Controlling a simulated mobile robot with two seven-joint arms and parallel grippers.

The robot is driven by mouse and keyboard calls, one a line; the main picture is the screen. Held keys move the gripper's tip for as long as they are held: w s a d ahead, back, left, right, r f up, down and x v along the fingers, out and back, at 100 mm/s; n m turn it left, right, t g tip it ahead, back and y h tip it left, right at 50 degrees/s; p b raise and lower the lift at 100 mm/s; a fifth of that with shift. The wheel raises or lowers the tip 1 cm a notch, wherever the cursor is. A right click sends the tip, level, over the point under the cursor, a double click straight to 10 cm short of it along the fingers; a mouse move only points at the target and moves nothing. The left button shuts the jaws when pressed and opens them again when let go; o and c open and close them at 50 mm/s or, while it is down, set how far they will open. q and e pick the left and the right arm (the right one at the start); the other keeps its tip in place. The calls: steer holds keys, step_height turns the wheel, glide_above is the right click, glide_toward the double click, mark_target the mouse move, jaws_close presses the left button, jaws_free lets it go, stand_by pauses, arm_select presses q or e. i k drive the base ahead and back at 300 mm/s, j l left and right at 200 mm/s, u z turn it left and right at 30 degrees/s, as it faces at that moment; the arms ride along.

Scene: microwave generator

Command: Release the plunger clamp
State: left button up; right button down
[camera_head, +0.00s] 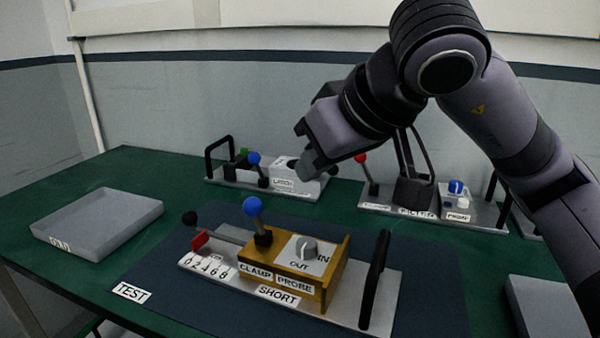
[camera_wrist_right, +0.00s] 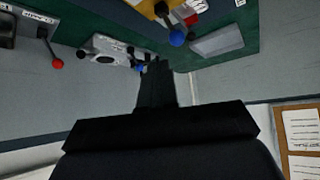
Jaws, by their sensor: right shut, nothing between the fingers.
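The brass unit (camera_head: 290,262) stands on a silver plate on the dark mat, with labels reading CLAMP, PROBE and SHORT. Above the CLAMP label a lever with a blue ball (camera_head: 252,207) stands nearly upright, leaning slightly left. A grey rod with a black ball end (camera_head: 190,218) and a red pointer (camera_head: 200,241) extends left beside a number scale. My right gripper (camera_head: 308,168) is shut and empty, above and behind the unit, apart from the lever. In the right wrist view its dark fingers (camera_wrist_right: 155,72) show together, with the blue ball (camera_wrist_right: 177,38) beyond. My left gripper is not in view.
A grey knob (camera_head: 306,248) marked IN and OUT and a black handle (camera_head: 375,280) are right of the lever. Behind stand a white-boxed unit (camera_head: 298,188) and another unit with a red-ball lever (camera_head: 361,158). A grey tray (camera_head: 100,215) lies left. Mat around TEST is clear.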

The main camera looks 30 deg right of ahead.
mark_target(256, 218)
steer(key=k, duration=1)
